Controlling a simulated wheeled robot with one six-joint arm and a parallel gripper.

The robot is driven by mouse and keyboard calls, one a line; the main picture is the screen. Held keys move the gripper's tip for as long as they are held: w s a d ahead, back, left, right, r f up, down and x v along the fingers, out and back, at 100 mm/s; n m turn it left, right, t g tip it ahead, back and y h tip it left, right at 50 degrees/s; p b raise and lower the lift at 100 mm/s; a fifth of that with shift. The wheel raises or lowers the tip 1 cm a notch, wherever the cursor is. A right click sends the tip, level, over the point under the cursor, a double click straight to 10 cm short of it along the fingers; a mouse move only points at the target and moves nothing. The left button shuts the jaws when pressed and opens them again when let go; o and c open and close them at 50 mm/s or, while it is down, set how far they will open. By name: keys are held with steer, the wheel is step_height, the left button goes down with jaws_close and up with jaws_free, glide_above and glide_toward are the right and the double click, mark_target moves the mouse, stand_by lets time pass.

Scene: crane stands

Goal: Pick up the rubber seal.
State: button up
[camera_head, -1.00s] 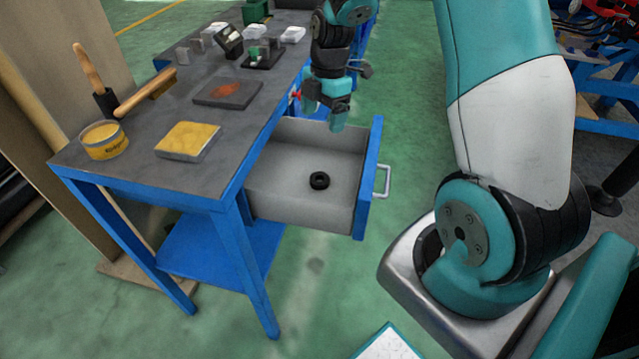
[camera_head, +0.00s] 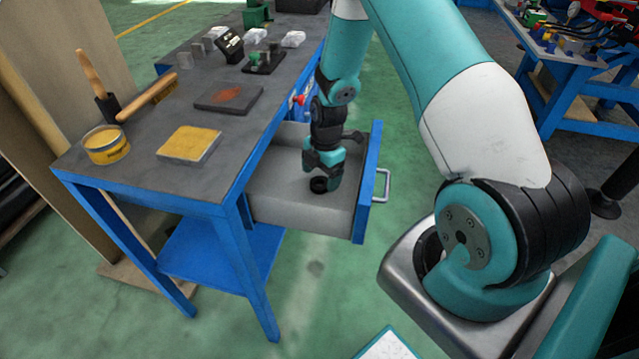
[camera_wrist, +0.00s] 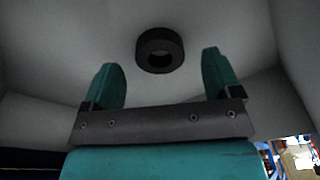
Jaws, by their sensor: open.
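The rubber seal (camera_head: 318,185) is a small black ring lying on the floor of the open grey drawer (camera_head: 285,210). In the wrist view the seal (camera_wrist: 160,50) shows whole, beyond the fingertips and roughly midway between them. My gripper (camera_head: 328,177) is down inside the drawer, right by the seal in the head view. In the wrist view its two teal fingers (camera_wrist: 162,78) are open with nothing between them. I cannot tell exactly how high the fingertips are above the drawer floor.
The drawer's blue front (camera_head: 367,185) with its handle stands to the right of my gripper. The workbench top (camera_head: 190,120) is at the left, with a yellow tin (camera_head: 106,146), a yellow pad (camera_head: 189,143), a brush (camera_head: 147,97) and a dark plate (camera_head: 231,96). The drawer floor around the seal is clear.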

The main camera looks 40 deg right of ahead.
step_height(320, 180, down, 2)
steer(key=shift+a+f, duration=0.1)
steer(key=shift+c, duration=0.2)
steer(key=c, duration=1)
steer(key=shift+o, duration=0.2)
